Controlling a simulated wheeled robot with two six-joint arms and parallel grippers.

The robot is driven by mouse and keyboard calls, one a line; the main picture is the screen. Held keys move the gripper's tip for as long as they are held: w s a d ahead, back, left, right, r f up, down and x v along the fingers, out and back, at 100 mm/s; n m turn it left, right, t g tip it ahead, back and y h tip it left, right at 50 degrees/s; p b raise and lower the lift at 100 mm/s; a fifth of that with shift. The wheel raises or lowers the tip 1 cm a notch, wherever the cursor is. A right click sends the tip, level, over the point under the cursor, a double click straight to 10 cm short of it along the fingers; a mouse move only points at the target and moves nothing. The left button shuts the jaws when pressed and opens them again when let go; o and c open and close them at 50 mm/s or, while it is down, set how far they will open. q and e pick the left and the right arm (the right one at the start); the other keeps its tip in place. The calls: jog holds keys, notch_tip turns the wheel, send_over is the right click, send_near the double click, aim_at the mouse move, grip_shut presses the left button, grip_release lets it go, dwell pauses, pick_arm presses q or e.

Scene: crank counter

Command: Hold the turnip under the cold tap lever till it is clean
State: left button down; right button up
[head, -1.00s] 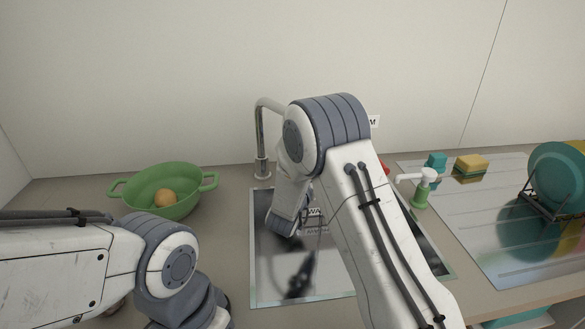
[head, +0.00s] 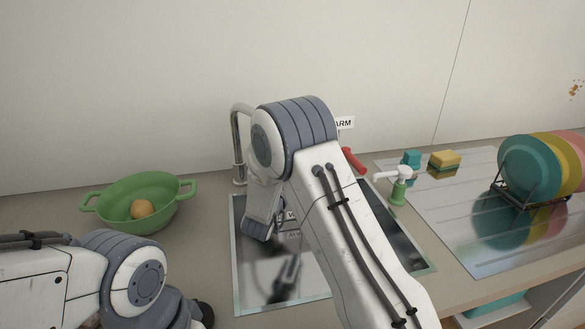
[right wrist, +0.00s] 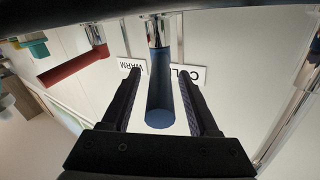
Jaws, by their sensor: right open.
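The blue cold tap lever (right wrist: 160,90) hangs between the two fingers of my right gripper (right wrist: 158,78) in the right wrist view. The fingers are open, with a gap on each side of the lever. In the head view my right arm hides this gripper and the blue lever. The tap spout (head: 238,145) rises behind the sink (head: 255,290). I cannot make out a turnip for certain; a round tan item (head: 142,208) lies in the green colander (head: 160,220) left of the sink. My left arm is at the lower left, and its gripper does not show.
The red lever (right wrist: 72,68) by the WARM label is left of my right gripper in the wrist view. A soap pump (head: 398,190), a sponge (head: 445,158) and a rack of plates (head: 530,165) stand right of the sink. Bare counter lies between colander and sink.

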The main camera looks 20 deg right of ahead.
jog(key=b+v, duration=0.1)
jog(key=v, duration=0.9)
jog(key=shift+s+a, duration=0.1)
